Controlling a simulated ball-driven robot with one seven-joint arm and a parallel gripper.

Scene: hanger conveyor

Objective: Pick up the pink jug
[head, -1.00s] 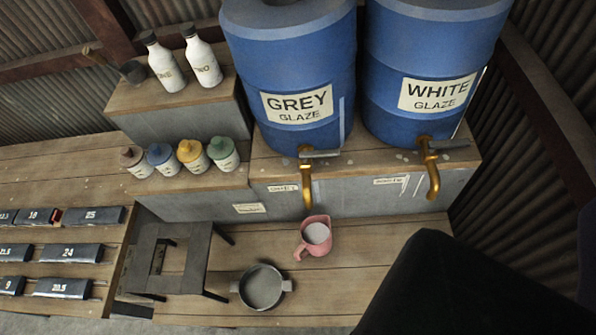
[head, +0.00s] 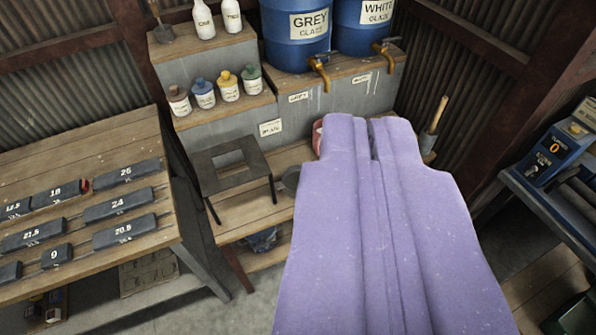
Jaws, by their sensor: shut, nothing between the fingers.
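The pink jug (head: 317,137) stands on the wooden bench below the grey glaze barrel. Only a sliver of its left side shows; my gripper hides the rest, including its handle. My gripper (head: 369,122) is large and purple in the foreground, its fingers pointing away toward the bench. The fingers are together and empty. The left fingertip overlaps the jug in the picture; I cannot tell how far apart they are in depth.
Grey (head: 296,35) and white (head: 362,25) glaze barrels with brass taps stand behind. A dark stand (head: 227,166) and a partly hidden grey pan (head: 291,181) are left of my gripper. A wooden handle (head: 438,115) rises at right. A weights table (head: 95,205) fills the left.

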